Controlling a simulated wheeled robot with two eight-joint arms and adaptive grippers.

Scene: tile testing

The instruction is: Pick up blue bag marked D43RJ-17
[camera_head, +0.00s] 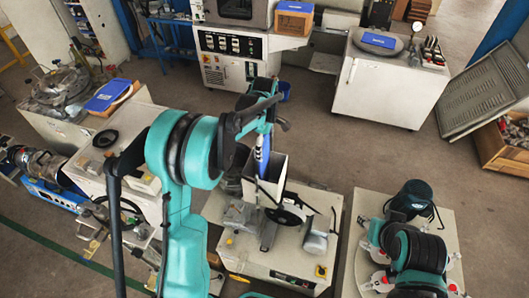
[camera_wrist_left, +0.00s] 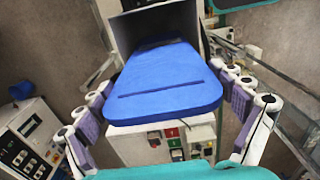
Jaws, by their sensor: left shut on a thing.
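A blue bag (camera_head: 262,157) is held upright, edge-on in the head view, by my left gripper (camera_head: 264,128). In the left wrist view the bag (camera_wrist_left: 168,88) fills the middle as a flat, rounded blue shape with a seam across it. The fingers of my left gripper (camera_wrist_left: 168,103) stand at its left and right sides, shut on it. No marking can be read on it. A grey open-topped box (camera_head: 275,180) stands just behind and below the bag; in the wrist view the bag's far end overlaps its opening (camera_wrist_left: 127,35).
Other blue bags lie on a box at the left (camera_head: 108,95), on a white cabinet (camera_head: 379,40) and at the back. A machine with a clamp and wheel (camera_head: 290,213) sits below my left gripper. Open floor lies right of centre.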

